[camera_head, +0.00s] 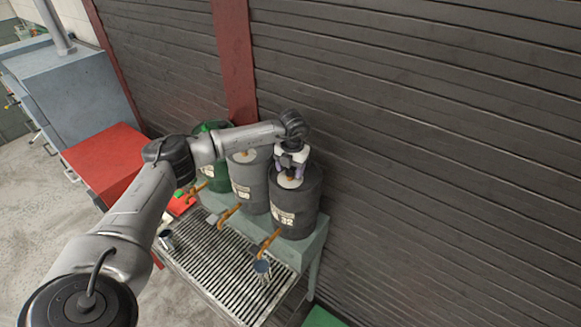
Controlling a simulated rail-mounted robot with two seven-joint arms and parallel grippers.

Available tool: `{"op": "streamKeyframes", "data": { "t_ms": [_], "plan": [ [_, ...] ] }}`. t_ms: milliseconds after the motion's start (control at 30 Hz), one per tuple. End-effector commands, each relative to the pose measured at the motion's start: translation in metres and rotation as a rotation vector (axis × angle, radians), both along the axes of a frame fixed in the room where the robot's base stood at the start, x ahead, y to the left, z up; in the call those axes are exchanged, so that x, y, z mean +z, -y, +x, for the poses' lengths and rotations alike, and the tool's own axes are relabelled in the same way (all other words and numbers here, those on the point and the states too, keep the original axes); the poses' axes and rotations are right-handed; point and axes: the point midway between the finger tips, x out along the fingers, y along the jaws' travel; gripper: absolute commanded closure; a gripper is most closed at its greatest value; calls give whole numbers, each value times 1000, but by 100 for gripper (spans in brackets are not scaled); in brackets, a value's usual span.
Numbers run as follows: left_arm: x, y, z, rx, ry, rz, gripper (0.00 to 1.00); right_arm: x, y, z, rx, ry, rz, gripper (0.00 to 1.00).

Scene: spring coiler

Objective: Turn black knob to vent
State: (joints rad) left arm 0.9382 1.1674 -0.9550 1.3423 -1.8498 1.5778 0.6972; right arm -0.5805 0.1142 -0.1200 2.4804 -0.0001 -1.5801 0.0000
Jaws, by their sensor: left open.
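A black drum (297,212) marked 32 stands at the right end of a row of drums. A pale round cap with an orange centre (290,181) shows on its top. My left gripper (290,173) points down over this top, open, with its fingers close to the cap. I cannot tell whether they touch it. The black knob cannot be made out; the gripper covers part of the drum's top. My right gripper is not in view.
A grey drum (252,186) and a green drum (212,177) stand to the left, with orange taps in front. A dark slatted wall (430,130) is close behind. A red cabinet (105,160) stands left.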

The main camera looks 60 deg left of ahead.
Motion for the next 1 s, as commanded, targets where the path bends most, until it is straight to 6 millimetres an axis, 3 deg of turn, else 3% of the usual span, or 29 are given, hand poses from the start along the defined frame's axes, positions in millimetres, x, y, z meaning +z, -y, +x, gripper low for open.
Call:
{"op": "streamKeyframes", "data": {
  "t_ms": [233,733,1000],
  "plan": [
    [0,0,0,0,0,0,39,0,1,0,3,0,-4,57],
    [0,0,0,0,1,-1,87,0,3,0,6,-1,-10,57],
    [0,0,0,-32,1,-1,89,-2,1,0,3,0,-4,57]
  ]
}}
